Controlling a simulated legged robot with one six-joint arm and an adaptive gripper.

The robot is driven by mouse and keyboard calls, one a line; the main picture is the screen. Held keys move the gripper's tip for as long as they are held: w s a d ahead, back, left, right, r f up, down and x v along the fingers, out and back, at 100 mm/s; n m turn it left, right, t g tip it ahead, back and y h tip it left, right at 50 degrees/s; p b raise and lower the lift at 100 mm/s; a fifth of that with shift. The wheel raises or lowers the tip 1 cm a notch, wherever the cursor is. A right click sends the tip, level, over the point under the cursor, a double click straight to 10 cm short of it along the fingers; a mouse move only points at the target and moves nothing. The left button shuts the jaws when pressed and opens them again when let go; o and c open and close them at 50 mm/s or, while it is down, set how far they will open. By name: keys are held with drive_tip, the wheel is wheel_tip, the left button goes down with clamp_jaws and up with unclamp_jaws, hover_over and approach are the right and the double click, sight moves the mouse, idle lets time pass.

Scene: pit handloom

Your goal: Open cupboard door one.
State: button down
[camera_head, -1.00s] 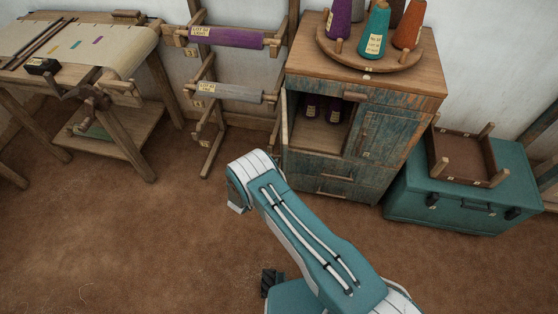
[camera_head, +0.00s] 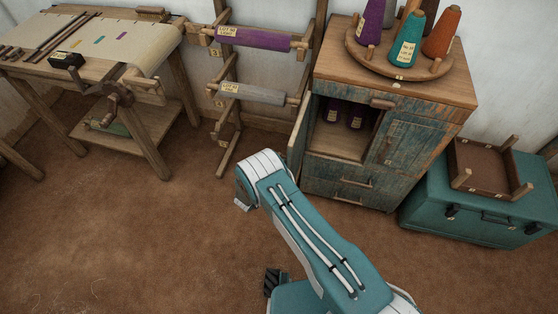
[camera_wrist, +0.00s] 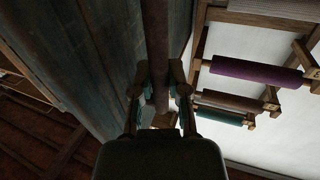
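The weathered blue-green cupboard (camera_head: 352,188) stands right of centre in the head view. Its left compartment is open, with purple cones (camera_head: 356,118) inside. The left door (camera_head: 299,132) stands swung out, seen nearly edge-on. The right door (camera_head: 408,143) is shut. My gripper is hidden behind my arm in the head view. In the wrist view my gripper (camera_wrist: 160,92) has its fingers apart, on either side of a long brown wooden bar or edge (camera_wrist: 156,40). I cannot tell whether they press on it. A weathered blue-green panel (camera_wrist: 85,55) lies just left of them.
A wooden rack with yarn rolls (camera_head: 252,94) stands left of the cupboard. A loom table (camera_head: 150,55) is farther left. A teal chest (camera_head: 470,215) stands to the right. Cones on a round tray (camera_head: 400,68) stand on top. The floor in front is clear.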

drive_tip(key=c, duration=0.6)
unclamp_jaws()
drive_tip(key=shift+d, duration=0.1)
drive_tip(key=shift+c, duration=0.2)
drive_tip(key=v, duration=1.2)
drive_tip(key=shift+w, duration=0.15)
